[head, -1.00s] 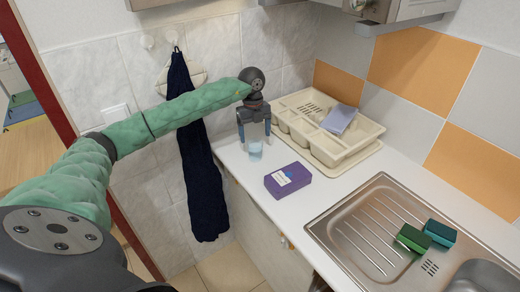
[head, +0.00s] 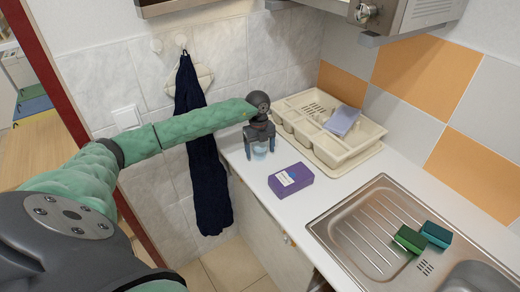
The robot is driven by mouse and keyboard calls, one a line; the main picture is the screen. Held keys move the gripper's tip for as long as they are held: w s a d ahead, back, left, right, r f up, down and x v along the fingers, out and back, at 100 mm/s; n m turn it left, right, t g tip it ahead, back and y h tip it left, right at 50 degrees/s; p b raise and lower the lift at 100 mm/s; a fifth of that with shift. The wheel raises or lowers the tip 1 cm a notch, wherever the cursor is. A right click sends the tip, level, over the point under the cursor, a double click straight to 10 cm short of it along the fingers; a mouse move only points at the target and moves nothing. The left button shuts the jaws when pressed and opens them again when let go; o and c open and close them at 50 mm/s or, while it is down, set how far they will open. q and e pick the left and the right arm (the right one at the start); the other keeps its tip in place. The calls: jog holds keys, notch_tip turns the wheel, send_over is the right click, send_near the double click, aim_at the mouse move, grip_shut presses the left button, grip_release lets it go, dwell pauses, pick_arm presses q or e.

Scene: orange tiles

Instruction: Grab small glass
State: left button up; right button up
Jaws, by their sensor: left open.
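The small glass (head: 259,153) is clear with a bluish tint and stands on the white counter, left of the dish rack. My left gripper (head: 259,150) comes down over it from above. Its two fingers are open, one on each side of the glass, and they partly hide it. I cannot tell whether the fingers touch the glass. My right gripper is not in view.
A beige dish rack (head: 352,160) with a bluish item (head: 342,121) stands close on the right. A purple box (head: 291,180) lies in front. A dark towel (head: 207,165) hangs on the wall.

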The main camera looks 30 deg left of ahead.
pick_arm(q)
jog(key=c, duration=1.2)
jog(key=shift+r, duration=0.15)
